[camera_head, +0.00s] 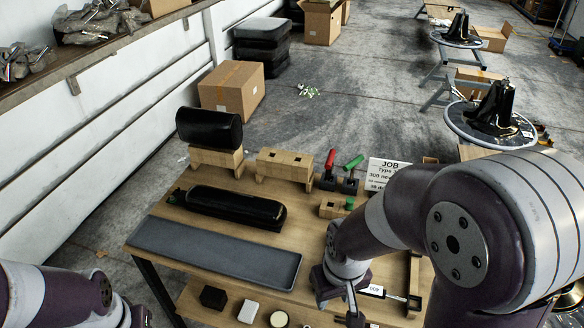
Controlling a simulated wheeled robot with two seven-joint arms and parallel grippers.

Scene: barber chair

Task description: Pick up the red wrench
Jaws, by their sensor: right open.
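A red-handled tool (330,160), which looks like the red wrench, stands upright in a dark holder (338,184) at the back of the wooden table (160,217). A green-handled tool (353,163) stands tilted just to its right. My right gripper (337,308) is low over the table's front part, nearer the camera than the red tool and well apart from it. It is open, and I see nothing between its fingers. My left arm is at the lower left corner; only a dark edge of its left gripper (141,317) shows, cut off by the frame.
A long grey tray (215,254) and a black padded piece (236,207) lie on the table. A black headrest (209,128) sits on a wooden block behind. A job sign (387,172) stands right of the tools. Small blocks (213,297) are on the lower shelf.

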